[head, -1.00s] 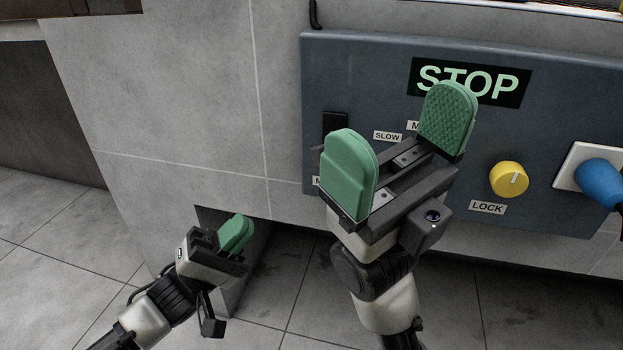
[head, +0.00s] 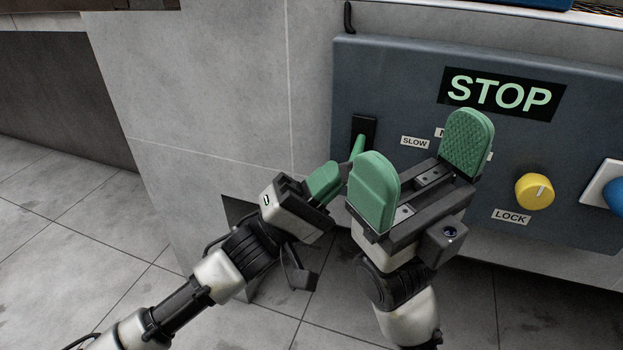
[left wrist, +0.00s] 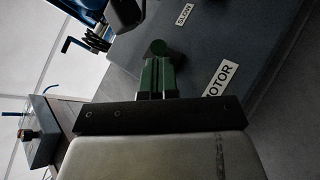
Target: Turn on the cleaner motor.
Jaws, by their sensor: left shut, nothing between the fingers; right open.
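The motor switch is a black plate (head: 364,128) on the left of the grey control panel in the head view. A green lever-like piece (head: 357,148) shows on it, partly behind my right gripper. My left gripper (head: 325,180) is shut and empty, just below and left of this piece; I cannot tell if they touch. My right gripper (head: 420,160) is open and empty in front of the panel.
The panel also carries a STOP sign (head: 500,93), a SLOW label (head: 415,142), a yellow LOCK knob (head: 534,190) and a blue handle (head: 612,195) at the right edge. Tiled wall (head: 215,120) and open floor (head: 60,230) lie left.

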